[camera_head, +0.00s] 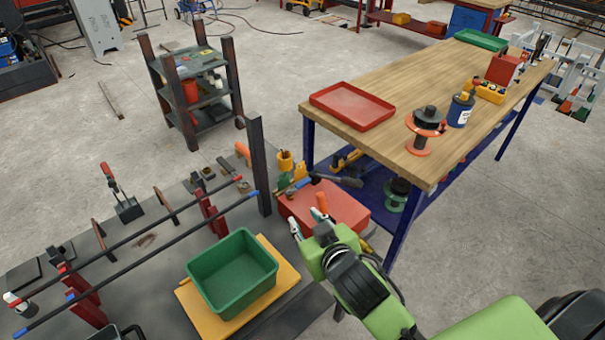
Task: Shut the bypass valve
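I cannot make out a bypass valve for certain in the head view. My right gripper (306,221) reaches in on a green arm from the lower right. It is over the near part of a red box (345,208) beside the wooden table. Its two pale fingertips look apart, with nothing clear between them. My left gripper is not clearly in view.
A green bin (236,272) on a yellow board, red stands with long bars, and a dark post (259,165) crowd the left. The wooden table (460,85) holds a red tray (352,106), spools and a can. A shelf cart (200,85) stands behind.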

